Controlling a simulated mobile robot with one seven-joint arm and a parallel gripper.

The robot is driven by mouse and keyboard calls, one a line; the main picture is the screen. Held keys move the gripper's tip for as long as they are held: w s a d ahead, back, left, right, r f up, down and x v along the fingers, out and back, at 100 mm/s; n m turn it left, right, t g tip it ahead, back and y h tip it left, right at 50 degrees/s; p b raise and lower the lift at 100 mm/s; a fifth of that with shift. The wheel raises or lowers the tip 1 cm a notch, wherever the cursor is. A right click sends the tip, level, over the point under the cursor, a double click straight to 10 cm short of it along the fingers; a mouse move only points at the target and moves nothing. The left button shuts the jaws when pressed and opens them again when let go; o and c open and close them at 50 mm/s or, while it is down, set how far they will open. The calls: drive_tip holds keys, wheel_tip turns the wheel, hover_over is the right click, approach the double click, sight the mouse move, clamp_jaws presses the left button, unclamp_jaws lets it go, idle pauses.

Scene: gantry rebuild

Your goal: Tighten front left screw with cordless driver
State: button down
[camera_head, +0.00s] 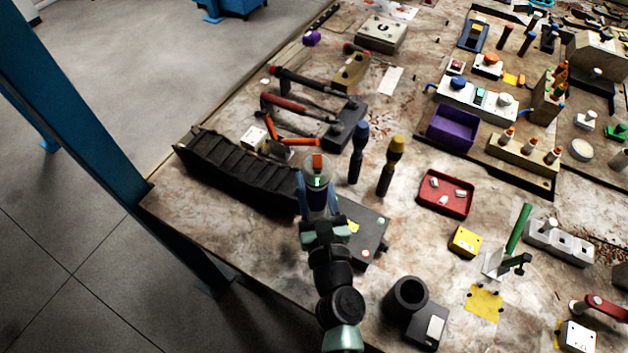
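My gripper (317,190) is near the middle of the picture, over the front left part of the workbench. A dark body with a round, greyish top bearing an orange block (317,162) shows between and just beyond its fingers. I cannot tell whether this is the cordless driver, or whether the fingers grip it. A dark grey flat box (364,215) with a yellow label and small light and red spots lies right of the gripper, partly hidden by my arm. I cannot pick out the front left screw.
A black ribbed cable chain (235,172) lies left of my gripper. Blue-handled (360,140) and yellow-handled (392,160) screwdrivers stand upright behind. A red tray (446,194) with white pieces is to the right, a black cup (408,294) in front. The bench's left edge is close.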

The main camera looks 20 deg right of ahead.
drive_tip(key=shift+r+p, duration=1.65)
drive_tip(key=shift+r, duration=0.2)
wheel_tip(320, 180, up, 4)
drive_tip(key=p, duration=0.4)
drive_tip(key=shift+r, duration=0.1)
